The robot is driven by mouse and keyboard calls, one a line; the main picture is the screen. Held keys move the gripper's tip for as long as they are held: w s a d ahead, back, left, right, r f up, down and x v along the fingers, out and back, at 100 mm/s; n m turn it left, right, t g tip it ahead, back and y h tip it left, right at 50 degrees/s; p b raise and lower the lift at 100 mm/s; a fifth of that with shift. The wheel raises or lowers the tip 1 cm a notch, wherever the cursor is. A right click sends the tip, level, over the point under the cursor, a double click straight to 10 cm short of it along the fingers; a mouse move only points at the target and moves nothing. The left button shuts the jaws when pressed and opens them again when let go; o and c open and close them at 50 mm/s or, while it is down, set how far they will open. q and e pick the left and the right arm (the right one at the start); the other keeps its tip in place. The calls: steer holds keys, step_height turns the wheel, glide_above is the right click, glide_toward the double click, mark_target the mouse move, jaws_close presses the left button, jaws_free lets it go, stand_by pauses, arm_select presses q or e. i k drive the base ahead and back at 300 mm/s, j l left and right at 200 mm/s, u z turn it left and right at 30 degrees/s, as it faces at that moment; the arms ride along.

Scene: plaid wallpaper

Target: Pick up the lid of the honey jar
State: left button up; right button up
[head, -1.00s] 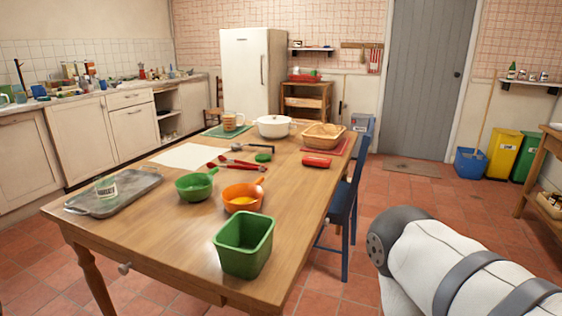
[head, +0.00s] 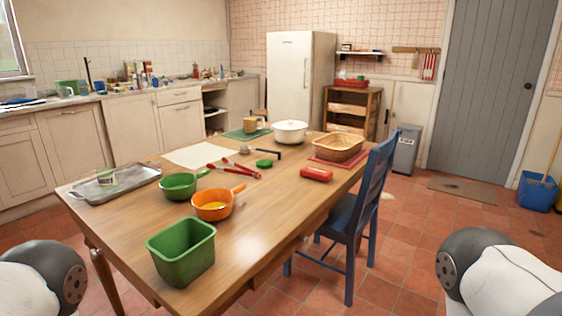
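A small jar with a pale label (head: 107,178) stands on the grey metal tray (head: 132,186) at the left end of the wooden table; I cannot read the label or make out its lid. Neither of my grippers is in view. Only rounded parts of my arms show at the lower left and lower right corners, well apart from the table's objects.

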mark_target(262, 164)
steer(key=i+l, duration=0.2)
steer(key=l, duration=0.15)
steer(key=i+l, duration=0.15)
steer(key=l, duration=0.2)
steer(key=i+l, duration=0.2)
steer(key=l, duration=0.15)
steer(key=i+l, duration=0.15)
steer(key=l, duration=0.2)
